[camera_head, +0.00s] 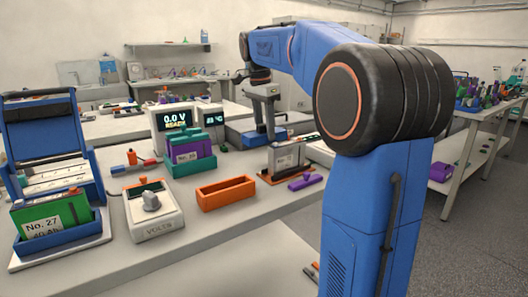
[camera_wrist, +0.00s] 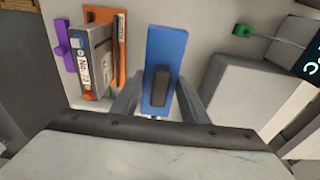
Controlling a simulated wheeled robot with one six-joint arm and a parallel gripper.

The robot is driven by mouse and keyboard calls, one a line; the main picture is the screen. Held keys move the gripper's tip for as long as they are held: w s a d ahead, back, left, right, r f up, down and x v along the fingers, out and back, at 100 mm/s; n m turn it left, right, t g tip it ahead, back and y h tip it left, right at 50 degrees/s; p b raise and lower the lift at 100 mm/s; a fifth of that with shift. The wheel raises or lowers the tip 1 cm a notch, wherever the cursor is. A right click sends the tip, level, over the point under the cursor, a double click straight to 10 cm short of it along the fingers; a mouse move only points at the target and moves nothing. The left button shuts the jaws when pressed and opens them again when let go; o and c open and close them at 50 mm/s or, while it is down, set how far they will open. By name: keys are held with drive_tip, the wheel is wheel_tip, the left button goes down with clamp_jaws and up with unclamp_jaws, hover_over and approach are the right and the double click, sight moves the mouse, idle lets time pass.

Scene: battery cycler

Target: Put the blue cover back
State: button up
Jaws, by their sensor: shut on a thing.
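The blue cover (camera_wrist: 168,45) is a flat rectangular plate with a dark raised grip on it. In the wrist view my gripper (camera_wrist: 159,98) has a finger on each side of that grip and is shut on it. In the head view my gripper (camera_head: 267,130) points down over the bench, with the blue cover (camera_head: 252,139) low beneath it. I cannot tell whether the cover touches the bench. A grey battery (camera_wrist: 92,62) with a number label stands left of the cover in the wrist view; it also shows in the head view (camera_head: 287,155).
The grey battery stands at an orange holder (camera_head: 270,178), with a purple piece (camera_head: 306,182) beside it.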

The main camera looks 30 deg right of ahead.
sight(263, 124)
drive_tip(key=shift+f, duration=3.3)
drive_tip(key=shift+f, duration=0.1)
drive_tip(key=o, duration=1.1)
drive_tip(key=shift+o, duration=0.2)
drive_tip(key=r, duration=0.4)
drive_tip(key=a+r, duration=0.1)
drive_tip(key=r, duration=0.7)
drive_tip(key=shift+a+r, duration=0.1)
drive_tip(key=shift+a, duration=0.1)
